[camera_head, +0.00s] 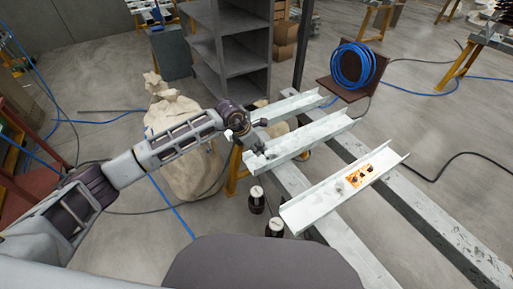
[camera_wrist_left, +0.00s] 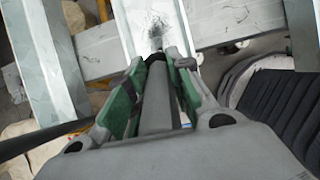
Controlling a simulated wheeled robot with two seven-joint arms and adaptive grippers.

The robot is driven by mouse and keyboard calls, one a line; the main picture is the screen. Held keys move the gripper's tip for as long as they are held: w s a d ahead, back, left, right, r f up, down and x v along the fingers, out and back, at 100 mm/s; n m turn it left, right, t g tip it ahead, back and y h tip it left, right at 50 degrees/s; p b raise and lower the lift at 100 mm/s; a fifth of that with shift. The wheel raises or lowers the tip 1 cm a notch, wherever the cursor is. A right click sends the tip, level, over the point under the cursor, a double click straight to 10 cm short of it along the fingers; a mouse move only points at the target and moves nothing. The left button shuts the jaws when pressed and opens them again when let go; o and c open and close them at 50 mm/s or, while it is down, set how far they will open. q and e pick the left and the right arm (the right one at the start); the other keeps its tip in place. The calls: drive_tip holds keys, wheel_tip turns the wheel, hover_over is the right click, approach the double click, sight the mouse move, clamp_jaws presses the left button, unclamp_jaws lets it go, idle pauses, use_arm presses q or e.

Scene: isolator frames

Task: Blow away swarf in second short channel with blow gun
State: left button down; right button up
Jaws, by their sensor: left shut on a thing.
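Three pale metal channels lie across the beams in the head view: a far one (camera_head: 290,107), a middle one (camera_head: 312,134) and a near one (camera_head: 318,204). My left gripper (camera_head: 256,147) is at the left end of the middle channel. In the left wrist view, its green-padded fingers (camera_wrist_left: 152,98) are shut on the grey blow gun (camera_wrist_left: 157,105). The blow gun's dark tip points along a channel (camera_wrist_left: 130,12) at a dark patch of swarf (camera_wrist_left: 156,30). Another dark smudge (camera_head: 339,186) marks the near channel. My right gripper is out of view.
An orange plate (camera_head: 362,176) with dark parts sits in the near channel. Two dark bottles (camera_head: 256,199) (camera_head: 274,228) stand below the channels' left ends. A blue hose coil (camera_head: 353,65) hangs on a brown panel. Grey shelves (camera_head: 230,50) and a beige sack (camera_head: 190,165) stand behind my arm.

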use_arm(q)
drive_tip(key=shift+w+d+f+b, duration=0.1)
drive_tip(key=shift+w+d+b, duration=0.75)
drive_tip(key=shift+d, duration=0.35)
idle(1.7)
drive_tip(key=shift+w+d, duration=0.3)
drive_tip(key=shift+d, duration=0.05)
drive_tip(key=shift+b, duration=0.3)
idle(0.6)
drive_tip(key=shift+w+d+f+b, duration=0.1)
drive_tip(key=shift+w+d+b, duration=0.1)
drive_tip(key=shift+w+b, duration=0.15)
drive_tip(key=shift+d+b, duration=0.1)
drive_tip(key=shift+b, duration=0.3)
drive_tip(key=shift+w, duration=0.1)
idle(0.8)
